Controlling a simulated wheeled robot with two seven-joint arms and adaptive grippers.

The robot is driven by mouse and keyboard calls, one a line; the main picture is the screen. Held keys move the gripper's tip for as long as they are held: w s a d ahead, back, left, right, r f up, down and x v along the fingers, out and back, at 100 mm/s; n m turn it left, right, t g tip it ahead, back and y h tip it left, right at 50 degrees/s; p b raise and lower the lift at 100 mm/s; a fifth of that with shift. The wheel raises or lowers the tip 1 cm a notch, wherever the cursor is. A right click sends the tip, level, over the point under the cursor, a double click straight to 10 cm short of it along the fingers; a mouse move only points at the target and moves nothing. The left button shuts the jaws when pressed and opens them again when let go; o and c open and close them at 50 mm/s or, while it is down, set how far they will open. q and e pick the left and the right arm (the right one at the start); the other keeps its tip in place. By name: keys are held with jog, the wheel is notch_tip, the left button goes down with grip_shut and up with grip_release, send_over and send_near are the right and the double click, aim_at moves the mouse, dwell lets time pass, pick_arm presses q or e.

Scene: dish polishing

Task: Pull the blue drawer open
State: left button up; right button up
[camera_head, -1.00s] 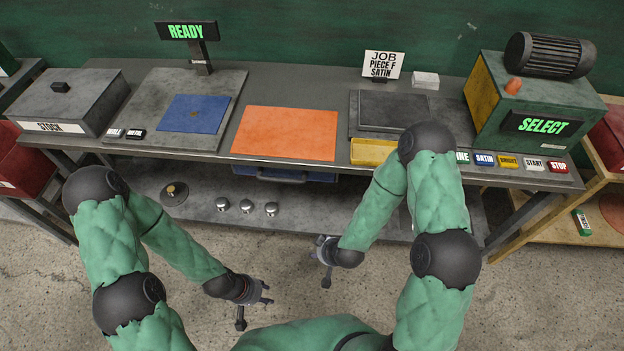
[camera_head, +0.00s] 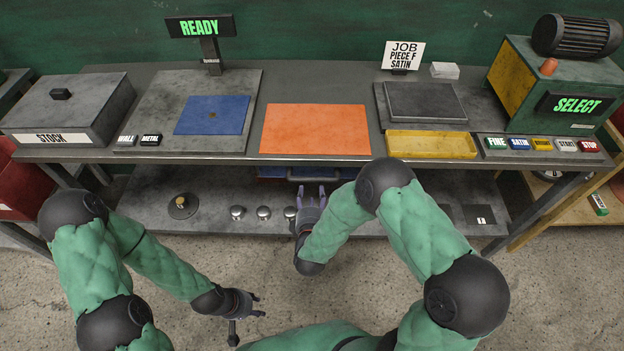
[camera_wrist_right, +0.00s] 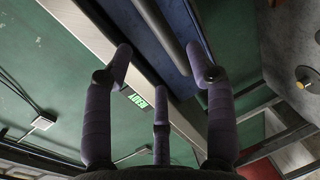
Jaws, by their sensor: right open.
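The blue drawer (camera_head: 270,171) sits under the front edge of the workbench, below the orange mat, and looks shut. Its grey bar handle (camera_head: 310,179) runs along its front; the right end is partly hidden by my right arm. My right gripper (camera_head: 310,191) is open with its fingers pointing at the drawer, just in front of the handle. In the right wrist view, the blue drawer front (camera_wrist_right: 178,62) and the bar handle (camera_wrist_right: 160,32) appear beyond and between the spread fingers (camera_wrist_right: 160,65); I cannot tell if they touch. My left gripper (camera_head: 250,306) is open and empty over the floor.
The workbench edge (camera_head: 200,156) overhangs the drawer. On the lower shelf (camera_head: 340,215) stand several small metal knobs (camera_head: 263,213) and a round disc (camera_head: 183,206). The orange mat (camera_head: 315,129) and yellow tray (camera_head: 430,145) lie on top. The floor in front is clear.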

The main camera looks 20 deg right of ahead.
aim_at(312, 180)
jog(key=b+x, duration=0.2)
jog(key=x, duration=0.6)
jog(key=shift+w+d+f, duration=0.1)
jog(key=shift+w+d, duration=0.05)
jog(key=shift+w, duration=0.25)
grip_shut()
